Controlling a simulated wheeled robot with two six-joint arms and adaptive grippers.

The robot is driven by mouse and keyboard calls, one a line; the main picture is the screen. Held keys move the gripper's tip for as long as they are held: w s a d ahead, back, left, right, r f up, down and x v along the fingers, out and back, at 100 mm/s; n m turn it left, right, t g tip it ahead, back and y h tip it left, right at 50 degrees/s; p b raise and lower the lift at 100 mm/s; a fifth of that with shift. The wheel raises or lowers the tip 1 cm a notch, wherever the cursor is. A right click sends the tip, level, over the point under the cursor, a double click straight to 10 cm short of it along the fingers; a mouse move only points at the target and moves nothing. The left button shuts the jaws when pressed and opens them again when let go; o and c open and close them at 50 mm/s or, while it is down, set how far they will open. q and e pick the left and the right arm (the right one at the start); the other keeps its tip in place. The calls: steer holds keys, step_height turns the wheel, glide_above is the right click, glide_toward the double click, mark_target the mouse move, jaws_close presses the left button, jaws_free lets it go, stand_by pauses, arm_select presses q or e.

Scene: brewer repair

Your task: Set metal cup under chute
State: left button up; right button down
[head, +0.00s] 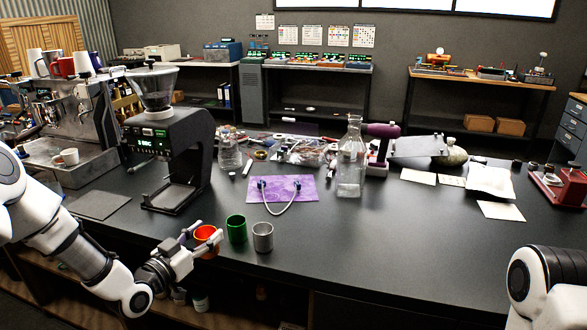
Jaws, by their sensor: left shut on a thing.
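The metal cup (263,238) is grey and stands upright near the front edge of the table, apart from my gripper. A green cup (236,229) stands just left of it. My left gripper (207,232) is shut on an orange-red cup (205,235), left of the green one, with fingers on its sides. The black grinder (177,140) stands behind and to the left, with a clear hopper and a lit display; its chute is hard to make out, and the space above its base is empty. My right gripper is out of view; only part of that arm shows.
A purple mat (283,190) with a cable lies behind the cups. A glass bottle (351,165) stands to its right. An espresso machine (65,125) with cups on top is at the left. The table's right front is clear.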

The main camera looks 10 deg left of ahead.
arm_select(q)
steer(key=s+d+f+y, duration=0.1)
steer(key=s+d+f, duration=0.1)
steer(key=d+f, duration=1.45)
steer(key=a+r+n+y, duration=0.1)
steer(key=r, duration=0.1)
steer(key=a+r+n+y, duration=0.2)
steer(key=shift+w+r+t+y, duration=0.1)
steer(key=shift+w+t+y, duration=0.05)
steer(key=shift+t+y, duration=0.15)
steer(key=s+r, duration=0.1)
steer(key=s, duration=0.2)
steer(key=s+r, duration=0.1)
steer(key=shift+s+a+r, duration=0.15)
steer(key=shift+r, duration=0.2)
steer(key=shift+f, duration=0.1)
